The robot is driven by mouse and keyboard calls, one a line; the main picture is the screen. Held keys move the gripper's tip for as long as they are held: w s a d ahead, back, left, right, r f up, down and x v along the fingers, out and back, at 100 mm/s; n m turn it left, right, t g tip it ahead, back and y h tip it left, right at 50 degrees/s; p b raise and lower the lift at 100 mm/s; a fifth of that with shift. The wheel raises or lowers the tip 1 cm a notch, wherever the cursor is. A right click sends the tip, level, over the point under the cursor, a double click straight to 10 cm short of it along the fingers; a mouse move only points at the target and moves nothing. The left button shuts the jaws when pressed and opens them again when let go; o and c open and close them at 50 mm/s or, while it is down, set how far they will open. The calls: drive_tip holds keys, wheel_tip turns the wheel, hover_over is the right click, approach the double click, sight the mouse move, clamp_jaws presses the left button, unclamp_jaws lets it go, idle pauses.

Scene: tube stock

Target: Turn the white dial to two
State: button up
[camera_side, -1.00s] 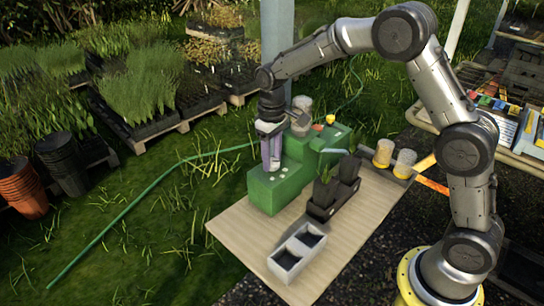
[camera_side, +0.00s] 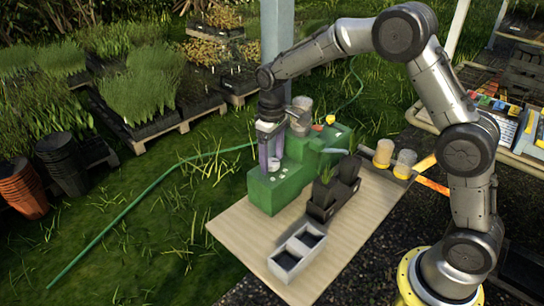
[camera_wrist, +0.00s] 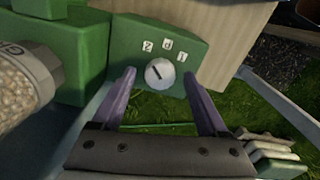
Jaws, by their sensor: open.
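The white dial (camera_wrist: 160,73) is on a sloped green panel (camera_wrist: 190,38). The dial's dark mark slants to the upper left, on the side of the 2. My gripper (camera_wrist: 159,77) is open, its two purple fingers on either side of the dial with visible gaps. In the side view my gripper (camera_side: 271,160) points down at the front of the green machine (camera_side: 285,190), where the dial shows small between the fingers.
On the wooden board (camera_side: 240,230) are a grey two-part tray (camera_side: 297,252) and dark pots (camera_side: 322,203). A container of pale grains (camera_wrist: 20,75) is left in the wrist view. Jars (camera_side: 383,153) stand to the right. The board's front left is clear.

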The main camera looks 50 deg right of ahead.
sight(272, 161)
wheel_tip(272, 161, up, 14)
idle(0.6)
